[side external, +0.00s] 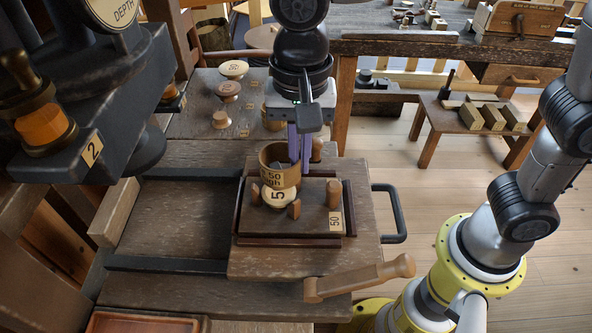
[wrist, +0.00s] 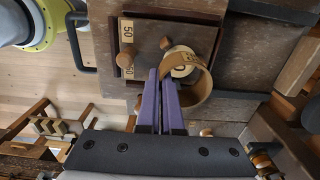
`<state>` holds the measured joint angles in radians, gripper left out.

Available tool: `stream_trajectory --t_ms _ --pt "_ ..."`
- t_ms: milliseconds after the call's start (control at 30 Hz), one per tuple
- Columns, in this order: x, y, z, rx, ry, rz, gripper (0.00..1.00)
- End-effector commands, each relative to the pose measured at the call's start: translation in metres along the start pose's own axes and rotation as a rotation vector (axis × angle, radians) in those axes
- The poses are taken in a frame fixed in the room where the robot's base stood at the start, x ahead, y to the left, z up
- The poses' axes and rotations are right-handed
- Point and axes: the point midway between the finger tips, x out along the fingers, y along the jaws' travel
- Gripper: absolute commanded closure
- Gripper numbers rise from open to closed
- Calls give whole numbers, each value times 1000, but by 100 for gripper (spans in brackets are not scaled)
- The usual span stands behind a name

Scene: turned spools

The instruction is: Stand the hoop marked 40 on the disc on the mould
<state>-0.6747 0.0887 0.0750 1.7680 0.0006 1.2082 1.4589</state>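My gripper (side external: 299,165) points down over the mould (side external: 315,222), a dark wooden block with upright pegs and a 50 tag. Its purple fingers, also in the wrist view (wrist: 162,78), are close together with the wall of a tan wooden hoop (side external: 269,178) between them. The hoop's printing seems to read "50 high"; I cannot make out a 40. A pale disc (side external: 278,197) with a 5 showing sits among the pegs, just under the hoop. It shows partly in the wrist view (wrist: 181,68). Whether hoop and disc touch is unclear.
Pale-topped spools (side external: 233,69) stand on the bench behind, with another tan round piece (side external: 271,122) partly hidden by my gripper. A black handle (side external: 391,213) and a wooden lever (side external: 360,277) edge the mould's board. A dark gauge machine (side external: 85,120) fills the upper left.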

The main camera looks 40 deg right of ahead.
Motion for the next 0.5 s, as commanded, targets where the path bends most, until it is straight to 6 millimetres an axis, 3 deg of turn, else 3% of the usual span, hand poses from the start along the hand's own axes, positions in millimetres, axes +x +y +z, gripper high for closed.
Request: stream_trajectory --t_ms 233,500 --pt "33 -5 -1 0 -1 6 100" --pt "38 -5 -1 0 0 2 100"
